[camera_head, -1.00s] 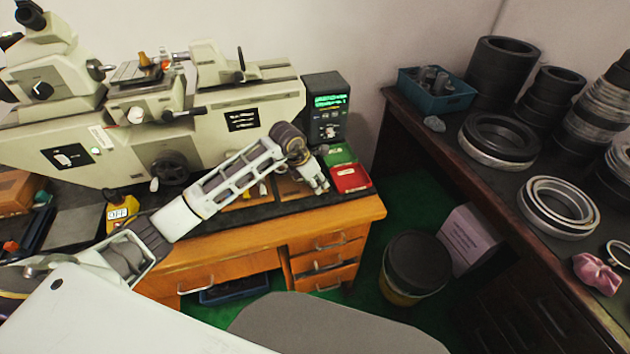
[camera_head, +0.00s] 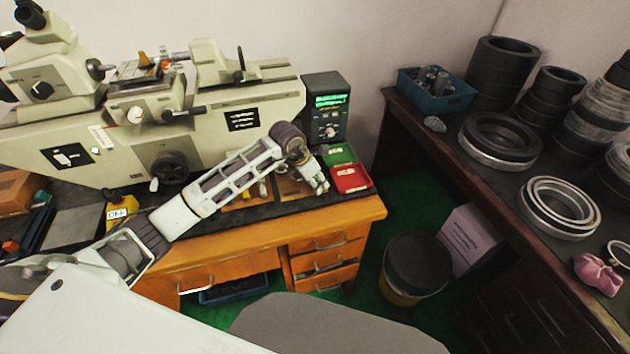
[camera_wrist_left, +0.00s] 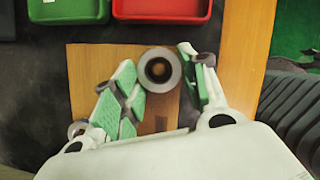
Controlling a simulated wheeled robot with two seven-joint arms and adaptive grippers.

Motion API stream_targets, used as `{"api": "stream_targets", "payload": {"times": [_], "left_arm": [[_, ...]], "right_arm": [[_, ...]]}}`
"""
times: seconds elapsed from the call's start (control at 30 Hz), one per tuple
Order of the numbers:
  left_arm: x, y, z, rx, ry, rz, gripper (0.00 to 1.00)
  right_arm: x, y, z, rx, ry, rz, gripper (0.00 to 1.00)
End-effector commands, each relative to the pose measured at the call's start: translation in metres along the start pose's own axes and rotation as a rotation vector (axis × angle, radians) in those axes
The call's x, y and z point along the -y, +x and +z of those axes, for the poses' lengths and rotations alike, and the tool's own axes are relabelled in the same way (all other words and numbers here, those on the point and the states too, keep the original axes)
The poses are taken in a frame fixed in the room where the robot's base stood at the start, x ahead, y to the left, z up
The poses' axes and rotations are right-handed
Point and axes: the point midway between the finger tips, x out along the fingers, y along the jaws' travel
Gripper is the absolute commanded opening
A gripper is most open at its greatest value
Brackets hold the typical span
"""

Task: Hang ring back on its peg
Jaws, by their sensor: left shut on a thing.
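My left gripper (camera_head: 320,186) is over the right end of the wooden desk, in front of the red tray. In the left wrist view, the left gripper (camera_wrist_left: 158,72) has its green-padded fingers shut on a grey ring (camera_wrist_left: 147,76). The ring's bore is dark with a brown centre; I cannot tell whether a peg is inside it. A wooden board (camera_wrist_left: 88,68) lies beneath on the dark mat. In the head view the board (camera_head: 290,189) is partly covered by my arm, and no ring or peg is clear there. My right gripper is not in view.
A red tray (camera_head: 351,178) and a green tray (camera_head: 339,154) stand just beyond the gripper. A display unit (camera_head: 326,108) and a large measuring machine (camera_head: 230,117) stand behind. Large bearing rings (camera_head: 559,207) are on the right table. A black bin (camera_head: 417,262) stands between.

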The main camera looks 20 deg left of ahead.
Motion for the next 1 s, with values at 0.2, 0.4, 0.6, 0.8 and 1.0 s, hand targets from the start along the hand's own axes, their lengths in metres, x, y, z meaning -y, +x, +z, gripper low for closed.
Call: {"api": "stream_targets", "payload": {"times": [0.2,0.4,0.6,0.8,1.0], "left_arm": [[-0.0004,0.0011,-0.0003,0.001,0.000,0.001,0.16],[-0.0004,0.0021,-0.0007,0.001,0.000,0.001,0.16],[-0.0004,0.0030,-0.0011,0.001,0.000,0.001,0.47],[-0.0003,0.0030,-0.0012,0.000,0.000,0.000,0.68],[-0.0006,0.0033,-0.0016,-0.001,0.000,0.001,0.68]], "right_arm": [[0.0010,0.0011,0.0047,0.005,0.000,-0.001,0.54],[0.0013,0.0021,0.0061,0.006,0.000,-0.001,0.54],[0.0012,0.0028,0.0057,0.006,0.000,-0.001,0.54],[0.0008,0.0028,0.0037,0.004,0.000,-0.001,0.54],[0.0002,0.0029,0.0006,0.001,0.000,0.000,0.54]]}}
